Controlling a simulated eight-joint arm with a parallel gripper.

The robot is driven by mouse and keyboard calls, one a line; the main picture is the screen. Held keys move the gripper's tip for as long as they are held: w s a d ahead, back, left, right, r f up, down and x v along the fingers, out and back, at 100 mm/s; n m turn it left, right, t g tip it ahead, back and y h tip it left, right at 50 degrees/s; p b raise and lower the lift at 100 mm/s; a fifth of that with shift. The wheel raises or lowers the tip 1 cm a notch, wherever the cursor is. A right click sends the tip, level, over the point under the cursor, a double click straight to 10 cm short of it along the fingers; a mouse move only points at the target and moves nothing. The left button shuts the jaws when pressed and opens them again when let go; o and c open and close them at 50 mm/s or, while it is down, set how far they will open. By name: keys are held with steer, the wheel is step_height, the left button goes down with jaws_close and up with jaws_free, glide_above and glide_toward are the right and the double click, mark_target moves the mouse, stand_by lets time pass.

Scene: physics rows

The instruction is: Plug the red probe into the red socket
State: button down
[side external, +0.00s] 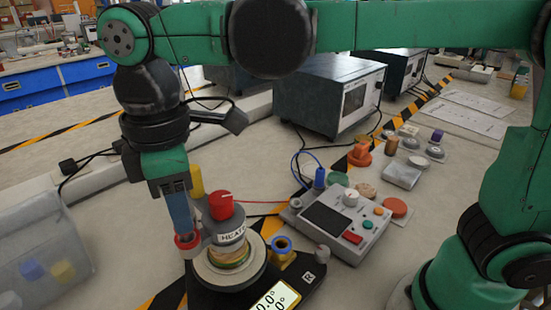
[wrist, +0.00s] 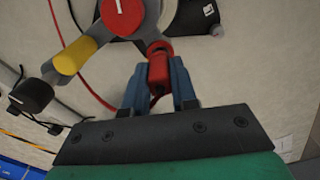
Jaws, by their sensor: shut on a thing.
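My gripper (wrist: 158,92) is shut on the red probe (wrist: 158,72), which shows between the blue fingers in the wrist view. In the side view my gripper (side external: 182,222) points down, with its fingertips just above the red socket (side external: 187,241) at the left edge of the heater stand. In the wrist view a red ring (wrist: 159,47), seemingly the socket's, lies right at the probe's far end. The fingers mostly hide the probe in the side view. I cannot tell how far its tip is inside the socket.
The heater (side external: 228,235) with a red knob (side external: 221,206) stands close right of my gripper. A yellow post (side external: 196,180) is just behind. A clear bin (side external: 42,235) stands left.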

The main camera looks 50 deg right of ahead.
steer(key=shift+f, duration=0.6)
stand_by(0.4)
steer(key=shift+c, duration=1.9)
jaws_free()
steer(key=shift+r, duration=3.75)
steer(key=shift+d, duration=0.1)
steer(key=d+f+m+t, duration=0.3)
steer(key=d+f+m, duration=0.3)
steer(key=d, duration=0.4)
steer(key=s+d+f+m+t, duration=0.1)
steer(key=d+f+m+t, duration=0.3)
steer(key=d+m, duration=0.3)
steer(key=d+f, duration=0.1)
steer(key=d, duration=0.2)
steer(key=shift+s+f, duration=0.15)
steer(key=shift+f, duration=0.2)
